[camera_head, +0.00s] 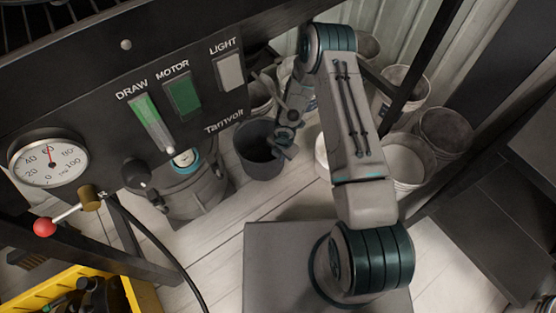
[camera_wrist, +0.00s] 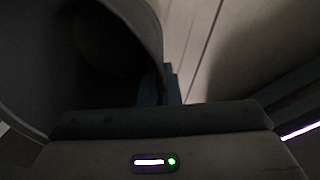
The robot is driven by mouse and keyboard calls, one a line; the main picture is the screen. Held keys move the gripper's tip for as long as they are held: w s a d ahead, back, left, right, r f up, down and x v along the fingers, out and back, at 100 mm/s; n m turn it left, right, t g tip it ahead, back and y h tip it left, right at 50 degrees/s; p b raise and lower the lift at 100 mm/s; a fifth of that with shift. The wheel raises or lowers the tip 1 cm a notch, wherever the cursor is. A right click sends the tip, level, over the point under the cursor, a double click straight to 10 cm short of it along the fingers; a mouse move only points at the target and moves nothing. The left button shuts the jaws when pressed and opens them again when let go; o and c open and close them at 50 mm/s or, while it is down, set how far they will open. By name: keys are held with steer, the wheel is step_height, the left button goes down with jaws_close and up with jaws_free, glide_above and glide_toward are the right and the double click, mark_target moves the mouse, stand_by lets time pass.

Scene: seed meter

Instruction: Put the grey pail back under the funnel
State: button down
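The dark grey pail (camera_head: 256,166) stands open-topped on the pale floor just beyond the machine's control panel, and looks upright. My gripper (camera_head: 280,150) is at the right side of its rim. In the wrist view the pail's curved wall (camera_wrist: 148,28) fills the upper left. Its lower part runs down between my gripper's dark fingertips (camera_wrist: 164,88), which sit close together, one on the inner side and one on the outer. My gripper looks shut on the pail's wall. The fingertips are dim and partly hidden by the gripper body. I cannot make out the funnel in either view.
The control panel (camera_head: 190,98) with gauge and switches overhangs the left. A grey machine housing (camera_head: 188,192) stands left of the pail. Several whitish buckets, one at the right (camera_head: 408,160), stand behind and beside my arm. A yellow crate (camera_head: 75,295) is at lower left.

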steer(key=shift+w+a+f, duration=0.15)
steer(key=shift+a+f, duration=0.15)
steer(key=shift+f+b, duration=1.5)
steer(key=shift+f, duration=0.4)
steer(key=shift+f, duration=0.15)
steer(key=c, duration=1.6)
jaws_free()
steer(key=shift+c, duration=0.2)
steer(key=r+p, duration=0.1)
steer(key=r, duration=0.1)
steer(key=r+p, duration=0.1)
steer(key=r, duration=0.2)
steer(key=r+p, duration=0.1)
steer(key=r, duration=0.2)
steer(key=shift+s+d, duration=0.25)
steer(key=shift+d, duration=0.05)
